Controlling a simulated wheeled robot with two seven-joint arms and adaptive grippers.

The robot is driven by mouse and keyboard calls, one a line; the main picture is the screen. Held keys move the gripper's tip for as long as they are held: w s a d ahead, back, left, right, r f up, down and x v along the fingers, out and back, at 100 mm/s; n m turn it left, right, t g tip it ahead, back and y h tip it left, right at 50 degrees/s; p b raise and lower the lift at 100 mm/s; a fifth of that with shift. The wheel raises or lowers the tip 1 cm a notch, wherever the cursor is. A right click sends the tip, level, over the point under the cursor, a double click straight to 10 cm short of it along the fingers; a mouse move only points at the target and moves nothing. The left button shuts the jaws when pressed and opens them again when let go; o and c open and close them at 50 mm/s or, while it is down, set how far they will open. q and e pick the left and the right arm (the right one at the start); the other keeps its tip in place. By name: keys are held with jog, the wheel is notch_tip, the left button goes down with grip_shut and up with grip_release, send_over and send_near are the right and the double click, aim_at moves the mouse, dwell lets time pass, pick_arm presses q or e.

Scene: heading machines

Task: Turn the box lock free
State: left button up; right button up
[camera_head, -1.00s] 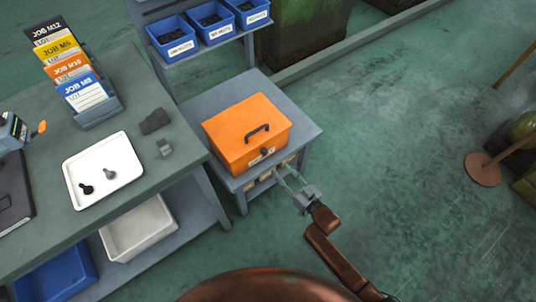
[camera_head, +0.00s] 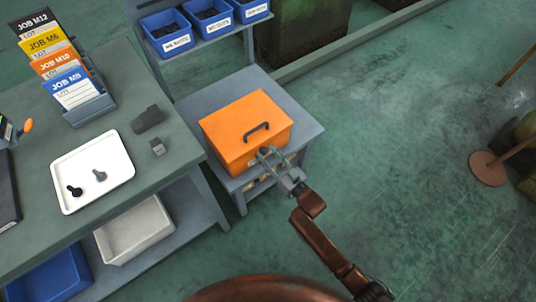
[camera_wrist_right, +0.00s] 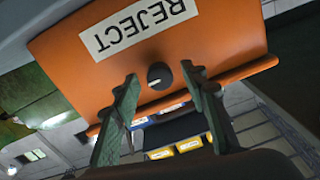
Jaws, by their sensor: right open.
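The orange box (camera_head: 236,123) sits on a small grey side table, with a black handle (camera_head: 256,132) on its lid. In the right wrist view its front face (camera_wrist_right: 215,38) carries a white REJECT label (camera_wrist_right: 138,27), upside down in the picture. The round dark lock knob (camera_wrist_right: 159,75) is on that face. My right gripper (camera_head: 264,155) is open at the box front; in the wrist view its two fingers (camera_wrist_right: 160,98) stand on either side of the knob, apart from it. In the head view the fingers partly hide the knob. My left gripper is not in view.
Blue bins (camera_head: 170,50) stand on a shelf behind the box.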

jog(key=shift+c, duration=0.5)
grip_shut()
